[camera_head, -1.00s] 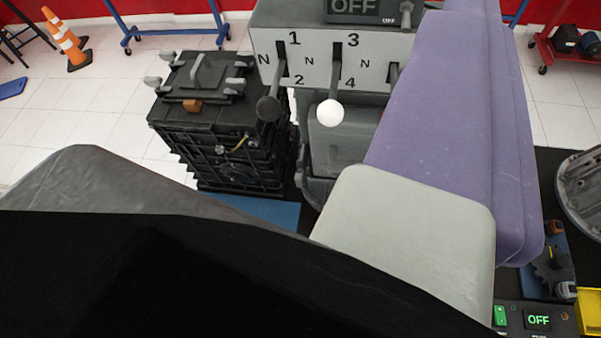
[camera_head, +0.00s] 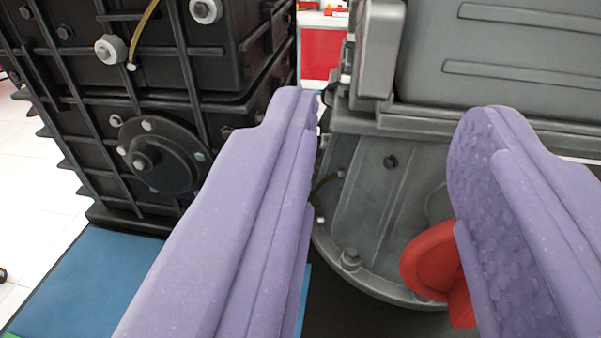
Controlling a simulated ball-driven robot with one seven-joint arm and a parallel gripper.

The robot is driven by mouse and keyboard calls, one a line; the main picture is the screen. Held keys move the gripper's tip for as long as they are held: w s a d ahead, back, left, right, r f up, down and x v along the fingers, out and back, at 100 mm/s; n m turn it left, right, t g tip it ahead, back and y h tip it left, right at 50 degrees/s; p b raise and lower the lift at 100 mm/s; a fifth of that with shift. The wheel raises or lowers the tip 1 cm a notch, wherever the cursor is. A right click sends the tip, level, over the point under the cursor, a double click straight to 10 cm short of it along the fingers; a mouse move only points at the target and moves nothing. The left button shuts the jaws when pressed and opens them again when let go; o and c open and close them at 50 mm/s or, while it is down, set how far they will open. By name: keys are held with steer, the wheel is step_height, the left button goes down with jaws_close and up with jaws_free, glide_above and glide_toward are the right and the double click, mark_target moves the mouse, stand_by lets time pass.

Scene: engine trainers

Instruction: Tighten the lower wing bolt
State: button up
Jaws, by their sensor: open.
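A red wing bolt (camera_head: 436,268) sits low on the grey gearbox housing (camera_head: 362,212), at its rounded flange. Its right side is partly hidden behind my right finger. My gripper (camera_head: 385,130) is open, with two purple fingers spread in front of the grey housing. The right finger is close to the red wing; I cannot tell whether they touch. The left finger is well left of it, across the gap beside the black engine. Nothing is held between the fingers.
A black ribbed engine block (camera_head: 120,110) stands close on the left, on a blue mat (camera_head: 85,285). A grey upper casing (camera_head: 500,55) overhangs the flange. A red cabinet (camera_head: 318,50) is far behind the gap.

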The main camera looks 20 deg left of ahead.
mark_target(379, 62)
steer(key=b+x, duration=0.1)
steer(key=x, duration=0.6)
steer(key=shift+w+b, duration=0.2)
steer(key=shift+b, duration=0.1)
jaws_close()
